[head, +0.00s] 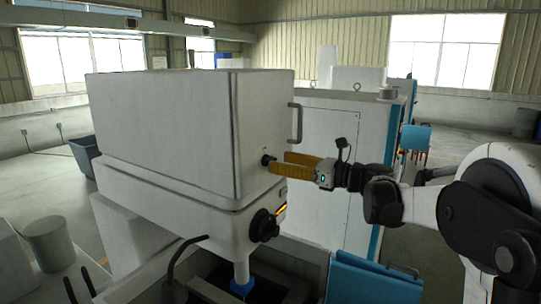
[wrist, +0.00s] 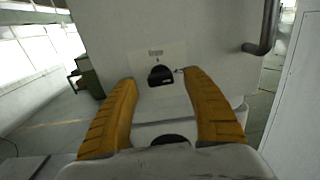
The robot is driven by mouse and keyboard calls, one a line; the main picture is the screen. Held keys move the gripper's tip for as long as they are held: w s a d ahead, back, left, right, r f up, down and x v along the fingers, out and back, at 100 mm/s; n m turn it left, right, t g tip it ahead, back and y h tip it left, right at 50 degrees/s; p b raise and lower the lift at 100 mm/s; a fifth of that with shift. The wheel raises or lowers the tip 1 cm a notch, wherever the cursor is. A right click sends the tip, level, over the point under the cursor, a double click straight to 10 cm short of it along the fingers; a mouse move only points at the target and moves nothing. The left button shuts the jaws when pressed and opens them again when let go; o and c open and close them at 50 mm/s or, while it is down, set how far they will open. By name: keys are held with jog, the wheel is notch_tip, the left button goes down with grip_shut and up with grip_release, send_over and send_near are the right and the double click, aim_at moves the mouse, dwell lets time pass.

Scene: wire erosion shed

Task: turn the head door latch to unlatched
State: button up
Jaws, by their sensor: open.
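The head door latch (head: 266,160) is a small black knob on the front of the white machine head (head: 262,120). In the wrist view the latch (wrist: 160,75) sits below a small label plate, between the tips of my fingers. My gripper (head: 280,164) has yellow ribbed fingers and reaches in from the right, its tips close to the latch. In the wrist view my gripper (wrist: 159,78) is open, one finger to each side of the latch. I cannot tell whether the fingers touch it. Part of the latch is hidden behind a finger in the head view.
A grey door handle (head: 296,123) stands out right of the latch and also shows in the wrist view (wrist: 265,30). A larger black knob (head: 264,226) is below. A white cabinet (head: 330,160) stands behind my gripper. A blue panel (head: 372,280) is lower right.

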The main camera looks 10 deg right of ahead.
aim_at(274, 160)
jog(key=shift+p+x, duration=0.4)
jog(key=shift+x, duration=1.45)
jog(key=c, duration=1.2)
